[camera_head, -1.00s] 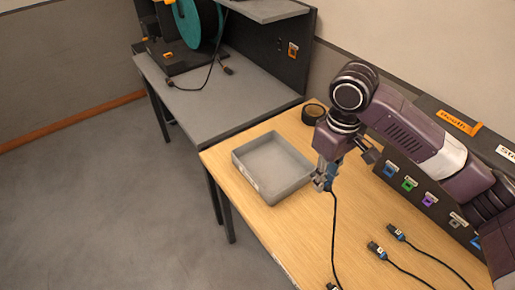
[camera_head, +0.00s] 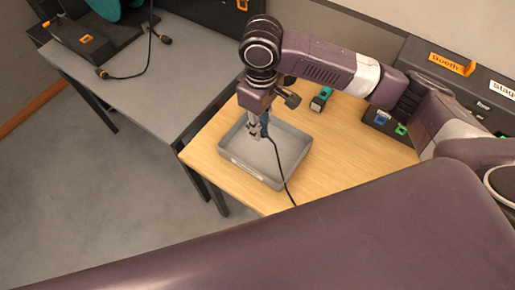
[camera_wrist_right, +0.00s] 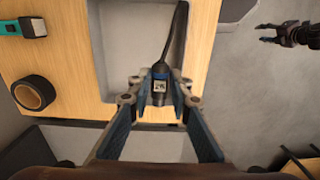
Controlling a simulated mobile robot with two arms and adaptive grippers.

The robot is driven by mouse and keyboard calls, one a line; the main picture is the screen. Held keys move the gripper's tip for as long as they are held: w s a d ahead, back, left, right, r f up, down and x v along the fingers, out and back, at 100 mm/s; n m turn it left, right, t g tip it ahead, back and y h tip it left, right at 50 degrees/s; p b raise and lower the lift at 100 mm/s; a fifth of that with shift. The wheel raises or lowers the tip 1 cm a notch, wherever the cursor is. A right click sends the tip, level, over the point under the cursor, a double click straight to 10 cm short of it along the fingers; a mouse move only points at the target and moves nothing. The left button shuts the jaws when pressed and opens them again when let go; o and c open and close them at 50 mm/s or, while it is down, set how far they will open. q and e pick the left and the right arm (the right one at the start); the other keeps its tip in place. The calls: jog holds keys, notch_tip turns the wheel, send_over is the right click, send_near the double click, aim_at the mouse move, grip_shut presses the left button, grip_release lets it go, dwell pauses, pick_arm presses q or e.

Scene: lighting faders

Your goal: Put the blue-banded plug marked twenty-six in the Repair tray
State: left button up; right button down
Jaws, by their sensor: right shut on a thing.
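My right gripper (camera_head: 257,133) is shut on a dark plug (camera_head: 265,122) with a blue band, held over the grey tray (camera_head: 250,173). In the right wrist view the plug (camera_wrist_right: 160,76) sits between the fingertips (camera_wrist_right: 160,98). Its pale label has dark marks too small to read surely. Its black cable trails over the tray's rim. The tray (camera_wrist_right: 115,40) appears empty below; its front label is unreadable. My left gripper (camera_wrist_right: 272,33) shows small at the upper right of the wrist view, its fingers apart.
A teal-and-black item (camera_head: 321,98) and a black tape roll (camera_wrist_right: 34,93) lie on the wooden table near the tray. The panel with Booth sign (camera_head: 452,63) stands at the back right. My purple arm link covers the foreground.

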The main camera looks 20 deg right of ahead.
notch_tip(320, 180, down, 5)
jog(key=p, duration=0.2)
send_over(259, 161)
notch_tip(259, 161, down, 7)
jog(key=shift+r, duration=0.1)
pick_arm(q)
jog(key=shift+w+a+r, duration=0.1)
jog(key=shift+r, duration=0.5)
jog(key=shift+w+a+r, duration=0.1)
jog(key=shift+r, duration=0.45)
pick_arm(e)
jog(key=shift+d+f, duration=0.1)
jog(key=shift+f, duration=1.95)
pick_arm(q)
jog(key=shift+d, duration=0.1)
pick_arm(e)
jog(key=shift+f, duration=0.1)
jog(key=c, duration=1.8)
grip_release()
jog(key=shift+o, duration=0.2)
pick_arm(q)
jog(key=shift+s, duration=0.1)
pick_arm(e)
notch_tip(259, 161, up, 12)
jog(key=shift+r+b, duration=0.15)
jog(key=shift+b, duration=1.05)
pick_arm(q)
notch_tip(259, 161, down, 2)
jog(key=shift+f, duration=0.2)
